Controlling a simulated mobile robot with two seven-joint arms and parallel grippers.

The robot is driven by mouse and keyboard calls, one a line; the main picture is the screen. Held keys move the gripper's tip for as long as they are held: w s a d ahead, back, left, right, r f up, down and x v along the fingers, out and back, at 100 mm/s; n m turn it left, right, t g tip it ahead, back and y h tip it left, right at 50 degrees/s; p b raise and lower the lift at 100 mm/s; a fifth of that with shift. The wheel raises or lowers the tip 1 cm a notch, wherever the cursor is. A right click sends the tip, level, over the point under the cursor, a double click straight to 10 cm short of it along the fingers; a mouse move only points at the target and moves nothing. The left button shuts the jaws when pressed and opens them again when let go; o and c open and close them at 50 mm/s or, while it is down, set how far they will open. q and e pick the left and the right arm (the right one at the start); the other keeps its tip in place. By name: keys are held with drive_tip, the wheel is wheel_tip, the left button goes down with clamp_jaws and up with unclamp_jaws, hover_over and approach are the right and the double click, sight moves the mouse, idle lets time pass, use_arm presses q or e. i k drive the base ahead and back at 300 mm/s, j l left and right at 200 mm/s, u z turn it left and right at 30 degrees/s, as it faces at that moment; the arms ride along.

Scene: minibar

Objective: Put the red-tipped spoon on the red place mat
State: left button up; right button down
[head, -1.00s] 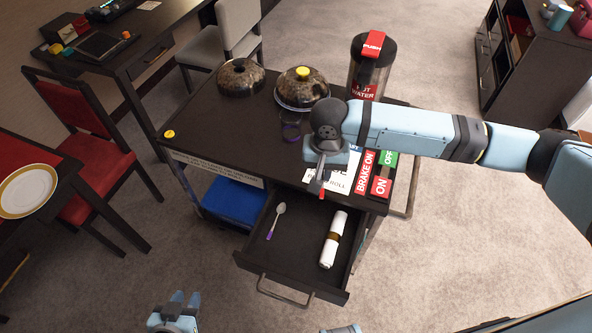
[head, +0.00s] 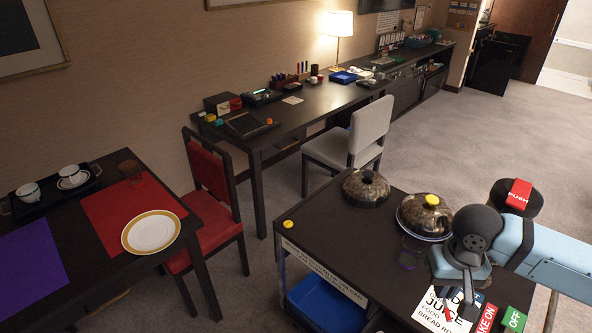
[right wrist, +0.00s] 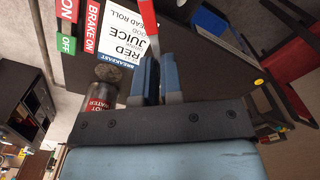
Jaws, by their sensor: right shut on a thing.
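My right gripper (head: 468,288) is above the near right part of the dark cart, over the printed breakfast card. In the right wrist view its blue fingers (right wrist: 153,78) are shut on the red-tipped spoon (right wrist: 148,18). The red place mat (head: 108,212) lies on the dark table at the left. A white plate with a yellow rim (head: 151,232) overlaps its right part. My left gripper is not in view.
A purple mat (head: 35,262) and a tray (head: 52,208) with cups share the table. A red chair (head: 212,212) stands between table and cart (head: 335,232).

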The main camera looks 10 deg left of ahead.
sight(113, 206)
drive_tip(key=i+j+u, duration=0.2)
drive_tip(key=j+u, duration=0.25)
drive_tip(key=i+j+u, duration=0.2)
drive_tip(key=u, duration=0.25)
drive_tip(key=i+j+u, duration=0.25)
drive_tip(key=u, duration=0.15)
drive_tip(key=i+j+u, duration=0.15)
drive_tip(key=i+u, duration=0.55)
drive_tip(key=u, duration=0.2)
